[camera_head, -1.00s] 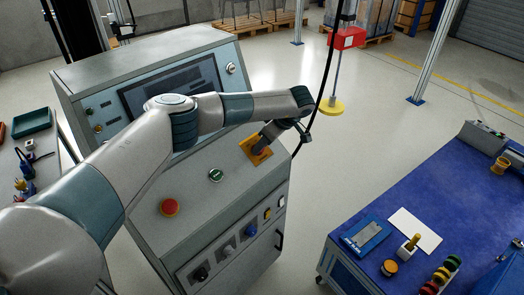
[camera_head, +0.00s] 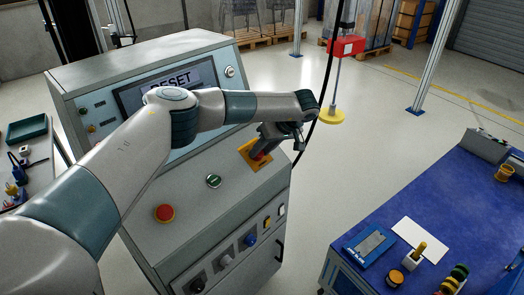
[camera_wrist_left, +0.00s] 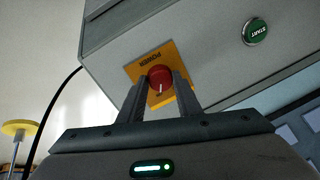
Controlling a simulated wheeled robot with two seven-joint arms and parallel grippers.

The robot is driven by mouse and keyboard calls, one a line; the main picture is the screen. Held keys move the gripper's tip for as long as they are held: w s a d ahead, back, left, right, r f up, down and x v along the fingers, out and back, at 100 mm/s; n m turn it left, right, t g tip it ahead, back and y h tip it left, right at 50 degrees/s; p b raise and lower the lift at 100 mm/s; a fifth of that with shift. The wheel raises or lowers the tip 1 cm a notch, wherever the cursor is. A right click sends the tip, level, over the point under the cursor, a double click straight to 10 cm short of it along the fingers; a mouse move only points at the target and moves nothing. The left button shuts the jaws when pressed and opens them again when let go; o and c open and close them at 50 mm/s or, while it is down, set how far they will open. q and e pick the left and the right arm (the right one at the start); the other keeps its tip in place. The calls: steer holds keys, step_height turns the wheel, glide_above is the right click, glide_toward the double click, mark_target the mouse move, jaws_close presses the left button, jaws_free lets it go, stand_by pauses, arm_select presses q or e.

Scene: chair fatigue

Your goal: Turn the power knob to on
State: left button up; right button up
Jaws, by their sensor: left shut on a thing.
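The red power knob (camera_wrist_left: 160,77) sits on a yellow plate marked POWER (camera_wrist_left: 138,71) in the left wrist view. In the head view the yellow plate (camera_head: 247,149) is at the right of the console's sloped panel, and the knob (camera_head: 259,156) is partly hidden by my gripper. My left gripper (camera_wrist_left: 159,92) has one finger on each side of the knob and is shut on it. In the head view the left gripper (camera_head: 261,150) reaches down to the plate from the upper right. My right gripper is not in view.
The console's screen (camera_head: 168,84) reads RESET, partly hidden by my left arm. A green START button (camera_head: 213,181) and a red mushroom button (camera_head: 165,213) sit left of the knob. A blue-topped table (camera_head: 440,205) stands at right, with clear floor between.

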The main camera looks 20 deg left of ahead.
arm_select(q)
steer(key=o, duration=1)
steer(key=shift+o, duration=0.2)
steer(key=shift+d+r, duration=0.1)
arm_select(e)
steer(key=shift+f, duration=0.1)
arm_select(q)
steer(key=shift+s+d+r, duration=0.1)
steer(key=shift+d+r, duration=0.25)
steer(key=shift+r, duration=0.2)
steer(key=shift+b+v, duration=0.55)
steer(key=shift+v, duration=0.7)
steer(key=b+v, duration=0.2)
steer(key=v, duration=1.1)
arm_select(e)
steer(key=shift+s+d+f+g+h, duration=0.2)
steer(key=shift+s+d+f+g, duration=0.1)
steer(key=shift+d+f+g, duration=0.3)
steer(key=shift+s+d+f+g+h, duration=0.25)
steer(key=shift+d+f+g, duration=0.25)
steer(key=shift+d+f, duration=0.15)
arm_select(q)
steer(key=shift+s+d, duration=0.1)
steer(key=shift+s, duration=0.05)
